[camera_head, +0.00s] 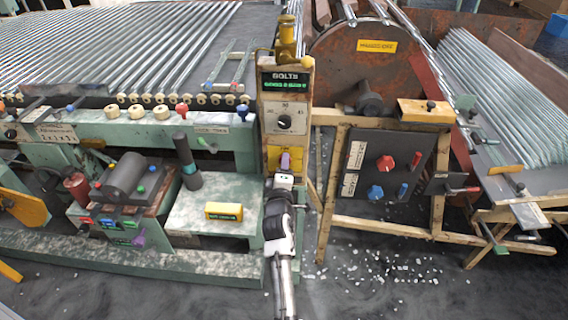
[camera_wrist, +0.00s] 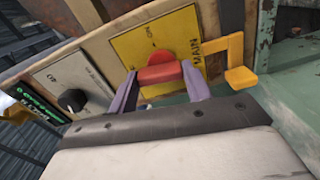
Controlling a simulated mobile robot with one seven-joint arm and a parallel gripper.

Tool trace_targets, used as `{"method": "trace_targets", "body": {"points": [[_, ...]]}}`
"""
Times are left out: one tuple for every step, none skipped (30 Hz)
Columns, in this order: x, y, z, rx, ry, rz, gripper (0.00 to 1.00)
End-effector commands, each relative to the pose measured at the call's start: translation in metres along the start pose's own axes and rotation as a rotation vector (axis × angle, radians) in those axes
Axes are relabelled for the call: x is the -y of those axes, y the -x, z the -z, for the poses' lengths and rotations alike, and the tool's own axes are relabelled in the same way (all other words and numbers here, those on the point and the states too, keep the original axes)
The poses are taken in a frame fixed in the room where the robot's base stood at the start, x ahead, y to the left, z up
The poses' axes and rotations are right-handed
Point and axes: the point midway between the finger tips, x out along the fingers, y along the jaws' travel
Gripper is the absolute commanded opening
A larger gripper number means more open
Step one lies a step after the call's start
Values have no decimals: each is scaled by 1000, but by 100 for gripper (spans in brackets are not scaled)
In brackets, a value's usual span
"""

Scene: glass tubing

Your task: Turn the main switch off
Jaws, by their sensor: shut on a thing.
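The main switch is a red knob (camera_wrist: 163,70) on a yellow plate (camera_wrist: 130,45) marked MAIN and ON in the wrist view. In the head view the yellow plate (camera_head: 272,152) is low on the wooden post, and my gripper hides the knob. My gripper (camera_wrist: 158,78) has its two purple fingers on either side of the knob's red handle and is shut on it. In the head view my gripper (camera_head: 285,162) reaches the plate from below. The handle lies roughly across the wrist picture; its exact setting is hard to tell.
A yellow bracket (camera_wrist: 238,75) sticks out right beside the plate in the wrist view. A dial panel (camera_wrist: 72,88) is to the left. In the head view a dark panel with red and blue knobs (camera_head: 385,162) stands at right, and a green machine bench (camera_head: 215,212) at left.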

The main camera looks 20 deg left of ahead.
Motion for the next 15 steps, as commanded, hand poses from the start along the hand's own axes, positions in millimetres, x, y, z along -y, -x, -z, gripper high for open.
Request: {"method": "trace_targets", "body": {"points": [[-2, 0, 1, -1, 25, 2, 26], [-2, 0, 1, -1, 40, 2, 26], [-1, 0, 1, 0, 59, 2, 26], [-1, 0, 1, 0, 72, 2, 26], [-1, 0, 1, 0, 84, 2, 26], [-1, 0, 1, 0, 99, 2, 26], [0, 0, 1, 0, 107, 2, 26], [0, 0, 1, 0, 115, 2, 26], [0, 0, 1, -1, 124, 1, 26], [0, 0, 1, -1, 130, 1, 26], [0, 0, 1, -1, 135, 1, 26], [0, 0, 1, -1, 141, 1, 26], [0, 0, 1, -1, 144, 1, 26], [1, 0, 1, -1, 147, 1, 26], [1, 0, 1, -1, 149, 1, 26]]}}
